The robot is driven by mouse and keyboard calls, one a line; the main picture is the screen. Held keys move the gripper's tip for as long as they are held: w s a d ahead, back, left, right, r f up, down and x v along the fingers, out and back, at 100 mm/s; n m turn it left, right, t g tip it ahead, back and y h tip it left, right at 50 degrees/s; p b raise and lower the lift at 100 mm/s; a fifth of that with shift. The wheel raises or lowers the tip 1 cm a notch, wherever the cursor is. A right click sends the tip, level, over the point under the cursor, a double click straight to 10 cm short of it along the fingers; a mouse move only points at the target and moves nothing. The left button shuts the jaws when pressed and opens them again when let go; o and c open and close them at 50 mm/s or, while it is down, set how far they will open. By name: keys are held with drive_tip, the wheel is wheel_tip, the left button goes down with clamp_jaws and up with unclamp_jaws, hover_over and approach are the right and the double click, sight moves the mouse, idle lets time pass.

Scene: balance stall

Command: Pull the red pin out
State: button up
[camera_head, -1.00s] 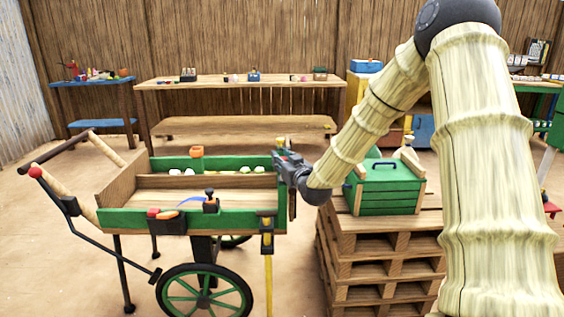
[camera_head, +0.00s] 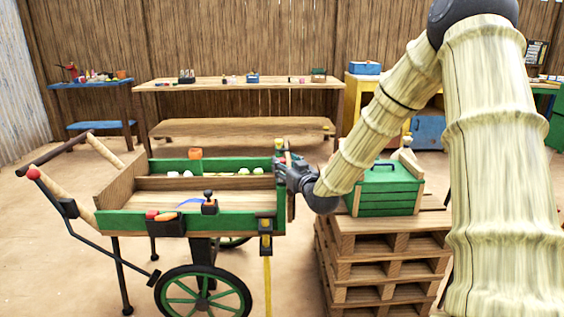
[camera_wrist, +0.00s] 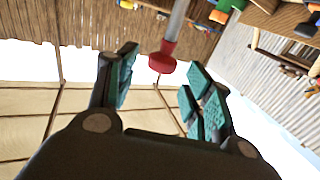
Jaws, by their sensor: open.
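In the wrist view the red pin (camera_wrist: 162,57) shows as a red knob with a ring on a pale grey shaft. It lies ahead of and between the tips of my gripper (camera_wrist: 161,76), with gaps visible on both sides. My gripper is open and empty. In the head view my gripper (camera_head: 281,168) is at the right end of the green and wood cart (camera_head: 240,222). I cannot make out the pin there.
A green crate (camera_head: 385,200) sits on stacked wooden pallets (camera_head: 375,245) just right of the cart, close to my arm. A yellow bar (camera_head: 267,265) hangs at the cart's front right corner. A long wooden bench (camera_head: 230,85) stands behind, with open floor between.

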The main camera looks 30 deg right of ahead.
drive_tip(key=s+a, duration=0.1)
drive_tip(key=s, duration=0.6)
drive_tip(key=shift+s, duration=0.35)
drive_tip(key=shift+a, duration=0.1)
drive_tip(key=s+a+f+g+y, duration=0.1)
drive_tip(key=s+a+f+g, duration=0.3)
drive_tip(key=f, duration=0.7)
drive_tip(key=s+a+f+n+g+y, duration=0.1)
drive_tip(key=s+a+f+g, duration=0.15)
drive_tip(key=a+f, duration=0.55)
drive_tip(key=s+a+f+g, duration=0.2)
drive_tip(key=s+a+f, duration=0.15)
drive_tip(key=f, duration=0.95)
drive_tip(key=s+a+f+g, duration=0.35)
drive_tip(key=s+f, duration=0.25)
drive_tip(key=s, duration=0.4)
drive_tip(key=s+a+f+g+y, duration=0.1)
drive_tip(key=s+a+f+g, duration=0.25)
drive_tip(key=s+f, duration=0.55)
drive_tip(key=s+a+f+g, duration=0.3)
drive_tip(key=s+a+f, duration=0.1)
drive_tip(key=s, duration=0.8)
wheel_tip(320, 180, up, 23)
drive_tip(key=p, duration=2.4)
drive_tip(key=shift+r+t, duration=0.2)
drive_tip(key=shift+t, duration=0.15)
drive_tip(key=shift+a, duration=0.1)
